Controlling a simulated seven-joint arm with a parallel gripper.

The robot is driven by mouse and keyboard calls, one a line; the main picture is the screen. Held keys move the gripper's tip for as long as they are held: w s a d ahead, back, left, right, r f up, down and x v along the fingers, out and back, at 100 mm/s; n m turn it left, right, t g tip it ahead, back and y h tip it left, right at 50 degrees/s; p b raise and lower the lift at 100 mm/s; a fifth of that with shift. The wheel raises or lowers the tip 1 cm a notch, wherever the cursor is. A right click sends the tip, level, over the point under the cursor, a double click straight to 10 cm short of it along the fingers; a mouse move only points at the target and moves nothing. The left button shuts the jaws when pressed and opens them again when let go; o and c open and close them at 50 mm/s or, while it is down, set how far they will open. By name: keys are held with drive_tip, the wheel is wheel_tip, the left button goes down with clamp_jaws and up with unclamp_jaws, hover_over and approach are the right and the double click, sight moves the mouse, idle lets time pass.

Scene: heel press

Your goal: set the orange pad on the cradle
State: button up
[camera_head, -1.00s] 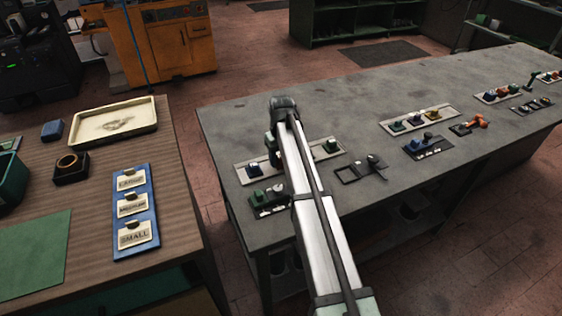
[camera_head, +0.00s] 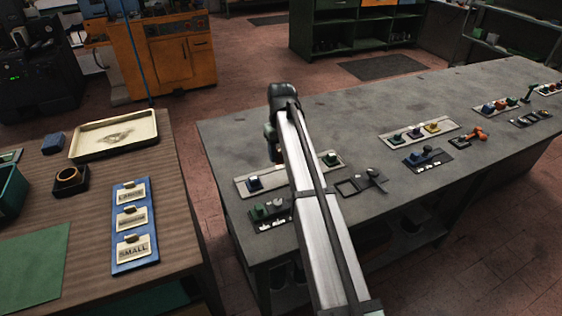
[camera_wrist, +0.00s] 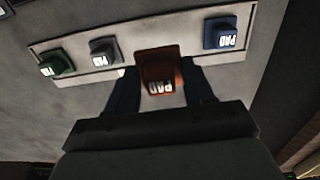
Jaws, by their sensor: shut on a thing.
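My gripper (camera_wrist: 160,85) is shut on the orange pad (camera_wrist: 158,68), which sits between its dark blue fingers in the wrist view, with its "PAD" label facing the camera. The pad appears over the light strip (camera_wrist: 78,75); I cannot tell how high. In the head view my arm hides the pad and most of my gripper (camera_head: 277,152) above the near strip (camera_head: 293,183). I cannot tell for sure which fixture is the cradle. One dark, open-framed fixture (camera_head: 347,188) with a grey part lies right of my arm.
The strip also bears a green pad (camera_wrist: 56,64), a grey pad (camera_wrist: 104,52) and a blue pad (camera_wrist: 221,34). A dark plate with green and white parts (camera_head: 268,214) lies near the front edge. More strips and fixtures lie rightward. The bench's back is clear.

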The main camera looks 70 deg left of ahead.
drive_tip(key=shift+w+r, duration=0.25)
drive_tip(key=shift+r, duration=0.15)
drive_tip(key=w+d+f+m, duration=0.15)
drive_tip(key=w+d, duration=0.35)
drive_tip(key=w, duration=0.7)
drive_tip(key=m, duration=0.1)
approach(347, 189)
drive_tip(key=a, duration=0.3)
drive_tip(key=shift+s+a+r, duration=0.1)
drive_tip(key=shift+s+r, duration=0.05)
drive_tip(key=shift+s, duration=0.05)
drive_tip(key=d, duration=0.1)
drive_tip(key=d+f, duration=0.1)
drive_tip(key=d, duration=0.1)
drive_tip(key=shift+w+d+f+n, duration=0.1)
drive_tip(key=shift+w+d+n, duration=0.1)
drive_tip(key=shift+n, duration=0.15)
drive_tip(key=shift+a+n, duration=0.15)
drive_tip(key=shift+n, duration=0.65)
drive_tip(key=shift+f, duration=0.1)
drive_tip(key=shift+f, duration=2.3)
drive_tip(key=shift+f, duration=0.25)
drive_tip(key=o, duration=1.1)
